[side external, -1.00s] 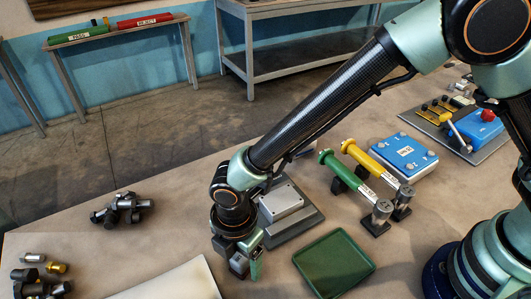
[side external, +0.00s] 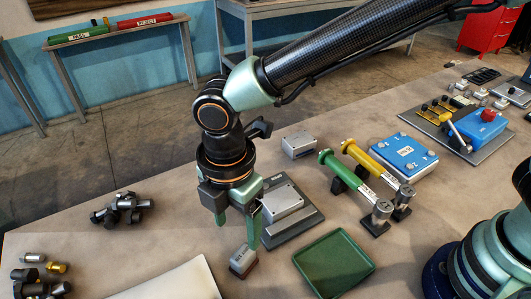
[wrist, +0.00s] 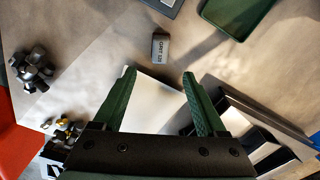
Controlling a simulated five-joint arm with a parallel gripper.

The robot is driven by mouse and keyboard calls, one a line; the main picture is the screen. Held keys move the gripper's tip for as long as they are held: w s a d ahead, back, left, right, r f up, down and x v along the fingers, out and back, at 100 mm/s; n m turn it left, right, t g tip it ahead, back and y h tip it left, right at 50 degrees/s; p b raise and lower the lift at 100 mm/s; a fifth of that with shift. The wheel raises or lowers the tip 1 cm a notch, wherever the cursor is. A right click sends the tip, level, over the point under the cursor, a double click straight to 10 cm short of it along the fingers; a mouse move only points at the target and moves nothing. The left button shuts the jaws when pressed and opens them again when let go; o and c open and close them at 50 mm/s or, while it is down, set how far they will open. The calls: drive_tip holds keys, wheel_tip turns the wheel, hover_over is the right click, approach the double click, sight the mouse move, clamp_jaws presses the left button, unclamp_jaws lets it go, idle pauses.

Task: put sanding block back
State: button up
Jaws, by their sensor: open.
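The sanding block (side external: 243,260), a small grey block with a dark red lower part, rests on the table left of the green tray. It also shows in the wrist view (wrist: 160,46), where its top label seems to read GRIT 120. My gripper (side external: 238,230) is above the block with its fingers pointing down. In the wrist view the two green fingertips (wrist: 158,74) are spread apart with nothing between them, and the block lies beyond them, clear of both. One finger partly overlaps the area just above the block in the side view.
The shallow green tray (side external: 321,284) is empty. A grey block on a dark plate (side external: 305,230) stands behind it. Green (side external: 345,171) and yellow (side external: 358,154) handled gauges are to the right. A white sheet (side external: 178,284) lies at the front left, and dark metal parts (side external: 122,208) farther left.

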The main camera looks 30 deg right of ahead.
drive_tip(key=w+d+r+m+t+y, duration=0.1)
drive_tip(key=w+d+r+m, duration=0.2)
drive_tip(key=d+r+m, duration=0.35)
drive_tip(key=w+d+r+m+t, duration=0.1)
drive_tip(key=w+d+r+m, duration=0.15)
drive_tip(key=d, duration=0.75)
drive_tip(key=s+d+r+m+t, duration=0.1)
drive_tip(key=s+d+r+m, duration=0.1)
drive_tip(key=d+m, duration=0.4)
drive_tip(key=s+d+r+m+t+h, duration=0.1)
drive_tip(key=s+d+m+t, duration=0.1)
drive_tip(key=d+m, duration=0.5)
drive_tip(key=d, duration=0.4)
drive_tip(key=shift+s+r+t, duration=0.3)
drive_tip(key=shift+s+r, duration=0.05)
drive_tip(key=shift+s, duration=0.05)
